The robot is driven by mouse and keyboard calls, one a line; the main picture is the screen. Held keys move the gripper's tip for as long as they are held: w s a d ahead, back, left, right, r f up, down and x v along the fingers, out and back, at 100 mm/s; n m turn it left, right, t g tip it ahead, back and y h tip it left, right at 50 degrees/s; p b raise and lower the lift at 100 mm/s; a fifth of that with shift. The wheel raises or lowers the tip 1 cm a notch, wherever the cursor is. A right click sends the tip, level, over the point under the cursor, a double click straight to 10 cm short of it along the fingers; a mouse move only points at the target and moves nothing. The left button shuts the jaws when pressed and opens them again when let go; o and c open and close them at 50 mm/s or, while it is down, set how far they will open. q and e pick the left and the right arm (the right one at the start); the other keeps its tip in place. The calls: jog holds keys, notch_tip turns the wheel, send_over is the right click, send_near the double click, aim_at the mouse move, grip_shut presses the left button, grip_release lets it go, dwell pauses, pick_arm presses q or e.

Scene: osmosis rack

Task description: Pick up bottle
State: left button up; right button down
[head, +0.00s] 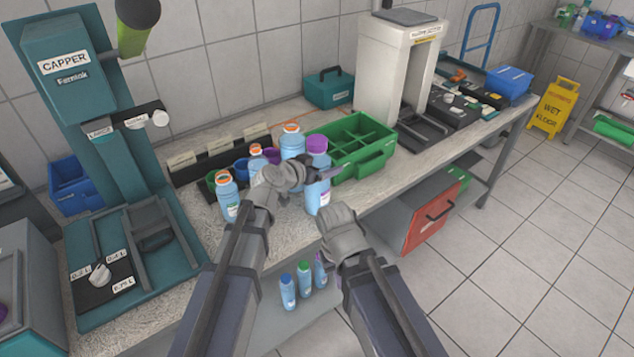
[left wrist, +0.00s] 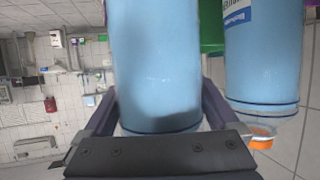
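A blue bottle with a purple cap (head: 317,195) stands upright near the front edge of the bench. My left gripper (head: 318,176) is at its upper body, with a finger across the side facing me. In the left wrist view a blue bottle (left wrist: 155,65) fills the space between the two fingers; I cannot tell whether they press on it. A bottle with an orange cap (left wrist: 262,55) is beside it. Blue bottles with orange caps stand at the left (head: 228,198), behind (head: 256,156) and at the back (head: 292,142). My right gripper (head: 338,212) is just right of the purple-capped bottle; its fingers are hidden.
A green divided crate (head: 378,165) sits close behind and right of the bottles. A teal capper machine (head: 70,65) stands at the left, a white arch-shaped machine (head: 425,50) farther back. Several small bottles (head: 288,292) stand on the lower shelf.

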pick_arm(q)
grip_shut()
dwell(0.4)
jog(key=shift+r, duration=0.2)
